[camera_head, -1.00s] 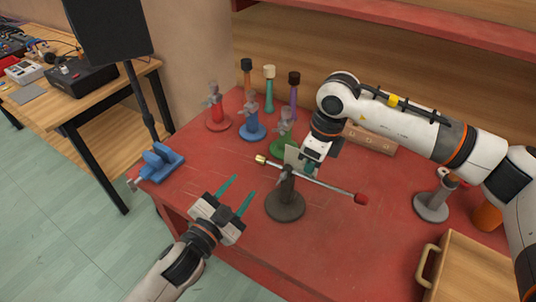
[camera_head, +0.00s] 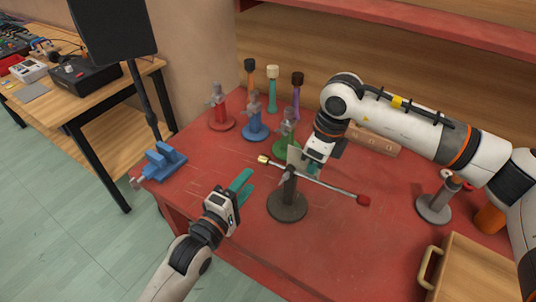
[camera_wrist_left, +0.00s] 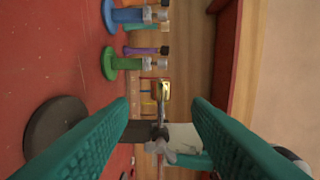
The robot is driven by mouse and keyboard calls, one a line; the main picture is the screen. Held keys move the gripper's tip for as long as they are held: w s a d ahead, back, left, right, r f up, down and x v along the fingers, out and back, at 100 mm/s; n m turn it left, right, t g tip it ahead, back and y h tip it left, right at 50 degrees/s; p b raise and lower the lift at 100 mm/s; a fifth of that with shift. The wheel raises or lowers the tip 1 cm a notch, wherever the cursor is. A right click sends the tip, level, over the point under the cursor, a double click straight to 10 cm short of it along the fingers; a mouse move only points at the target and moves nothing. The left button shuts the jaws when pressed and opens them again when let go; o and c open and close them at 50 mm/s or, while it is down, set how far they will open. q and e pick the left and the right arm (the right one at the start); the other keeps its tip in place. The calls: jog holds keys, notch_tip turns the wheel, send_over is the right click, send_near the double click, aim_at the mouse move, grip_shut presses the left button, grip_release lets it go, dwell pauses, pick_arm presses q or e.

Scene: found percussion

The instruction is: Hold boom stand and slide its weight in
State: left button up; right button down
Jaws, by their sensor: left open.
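The boom stand (camera_head: 287,207) stands upright, with a dark round base and a short post. Its thin rod crosses the post top, with a brass weight (camera_head: 263,160) at the left end and a red tip (camera_head: 363,200) at the right. My left gripper (camera_head: 246,184) is open and empty, left of the post and apart from it. In the left wrist view the post and the brass weight (camera_wrist_left: 164,89) appear beyond the gap between its teal fingers. My right gripper (camera_head: 312,168) is behind the post, close to the rod; its fingertips are partly hidden, so its grip is unclear.
Red (camera_head: 222,122), blue (camera_head: 255,132) and green (camera_head: 285,147) clamp stands are behind on the red table (camera_head: 240,255). A blue vise (camera_head: 162,162) is at the left edge. A wooden box (camera_head: 475,270) and a grey stand (camera_head: 434,208) are at right.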

aim_at(264, 161)
pick_arm(q)
jog(key=x, duration=1.1)
jog(key=shift+d, duration=0.1)
